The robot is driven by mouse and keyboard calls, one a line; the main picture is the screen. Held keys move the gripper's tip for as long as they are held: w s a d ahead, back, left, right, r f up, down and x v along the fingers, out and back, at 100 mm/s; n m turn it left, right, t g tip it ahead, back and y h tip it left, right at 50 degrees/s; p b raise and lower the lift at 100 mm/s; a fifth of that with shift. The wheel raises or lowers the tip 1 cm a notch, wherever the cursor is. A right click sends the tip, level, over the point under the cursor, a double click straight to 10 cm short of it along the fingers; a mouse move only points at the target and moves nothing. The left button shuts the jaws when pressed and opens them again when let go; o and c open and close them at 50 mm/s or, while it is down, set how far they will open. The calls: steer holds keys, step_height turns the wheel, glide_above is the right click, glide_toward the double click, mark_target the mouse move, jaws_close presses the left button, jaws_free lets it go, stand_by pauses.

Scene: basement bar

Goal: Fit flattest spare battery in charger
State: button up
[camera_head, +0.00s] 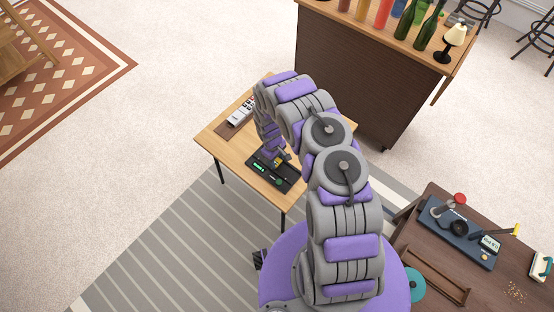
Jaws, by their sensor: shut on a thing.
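The charger (290,187) is a black, flat unit with small green lit marks, on the small wooden table near its front corner. My gripper (277,160) points down over the charger's middle. It is shut on a small yellowish thing, which looks like a battery; the fingers and arm mostly hide it. I cannot tell whether this thing sits in a slot of the charger or is held just above it. Battery charge levels are too small to read.
A white device (241,113) lies on a brown mat at the table's left. A dark bar counter (372,75) with bottles and a lamp stands behind. A dark side table (425,250) at right holds a blue-grey device (459,232). Carpet at left is clear.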

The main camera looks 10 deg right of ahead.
steer(key=shift+s+f+g, duration=0.3)
steer(key=shift+s+f, duration=0.45)
steer(key=shift+s, duration=0.3)
steer(key=o, duration=0.8)
steer(key=shift+o, duration=1)
steer(key=shift+a, duration=0.1)
steer(key=shift+r, duration=0.25)
steer(key=shift+o, duration=0.5)
steer(key=w+r+p, duration=0.2)
steer(key=r, duration=0.6)
steer(key=w+a+r+p, duration=0.1)
steer(key=w+r+p, duration=0.1)
steer(key=r, duration=0.7)
steer(key=shift+p, duration=0.35)
steer(key=shift+a+r, duration=0.25)
steer(key=shift+r, duration=0.3)
steer(key=shift+d+r, duration=0.1)
